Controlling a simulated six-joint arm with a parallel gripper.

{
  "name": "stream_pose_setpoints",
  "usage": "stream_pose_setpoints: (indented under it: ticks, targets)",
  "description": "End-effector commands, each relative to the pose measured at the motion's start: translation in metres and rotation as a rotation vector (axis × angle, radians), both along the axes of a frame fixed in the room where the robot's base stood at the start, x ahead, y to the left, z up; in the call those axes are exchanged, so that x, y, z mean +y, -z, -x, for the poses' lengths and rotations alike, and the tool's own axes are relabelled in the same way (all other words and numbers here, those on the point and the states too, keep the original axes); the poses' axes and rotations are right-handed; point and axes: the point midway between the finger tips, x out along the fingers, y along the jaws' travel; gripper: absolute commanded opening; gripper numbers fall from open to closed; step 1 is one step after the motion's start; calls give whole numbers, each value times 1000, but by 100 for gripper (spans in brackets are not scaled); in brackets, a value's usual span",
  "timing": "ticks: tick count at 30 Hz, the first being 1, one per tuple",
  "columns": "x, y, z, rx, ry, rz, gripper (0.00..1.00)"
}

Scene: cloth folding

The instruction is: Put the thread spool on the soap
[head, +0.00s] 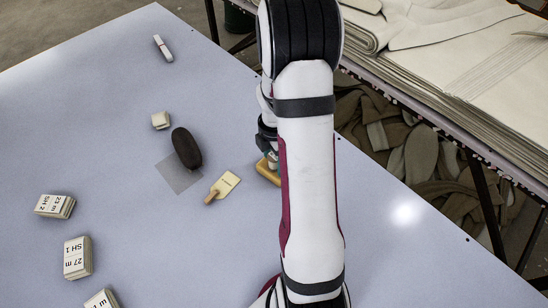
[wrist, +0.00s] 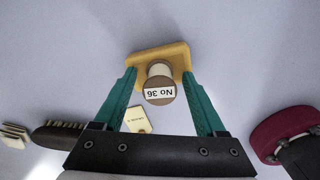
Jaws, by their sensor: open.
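The yellow soap block (wrist: 178,52) lies on the table in the wrist view. In the head view only a corner of the soap (head: 266,171) shows from behind my arm. The thread spool (wrist: 159,85), with pale thread and a brown end labelled "No 36", appears to stand upright on the soap, its labelled end towards the camera. Its contact with the soap is partly hidden by the spool itself. My gripper (wrist: 160,74) is open, with one green finger on each side of the spool and gaps between. In the head view my arm hides the spool.
A pale tag with a wooden handle (head: 222,187) lies left of the soap. A dark brush (head: 186,147) is beyond it, beside a grey square (head: 178,175). Several labelled card stacks (head: 77,257) lie at left. A shelf with cloth (head: 440,50) borders the table's right edge.

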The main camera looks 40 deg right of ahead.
Motion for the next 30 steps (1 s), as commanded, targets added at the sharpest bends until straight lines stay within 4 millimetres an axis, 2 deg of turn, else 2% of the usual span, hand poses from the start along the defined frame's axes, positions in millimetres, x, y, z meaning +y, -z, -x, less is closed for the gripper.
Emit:
stream_pose_setpoints:
  ticks: [5,12,16,19,24,26,29,30]
  targets:
    - [-1,-11,-1,-3,0,2,73]
    - [-1,-77,-1,-5,0,3,73]
    - [0,-106,-1,-4,0,2,73]
    - [0,-119,0,-2,-1,0,73]
    - [2,-124,0,0,6,-2,73]
    - [14,-130,1,-3,66,-5,73]
    - [68,-154,13,-10,367,-29,73]
    - [98,-164,25,-6,542,-45,73]
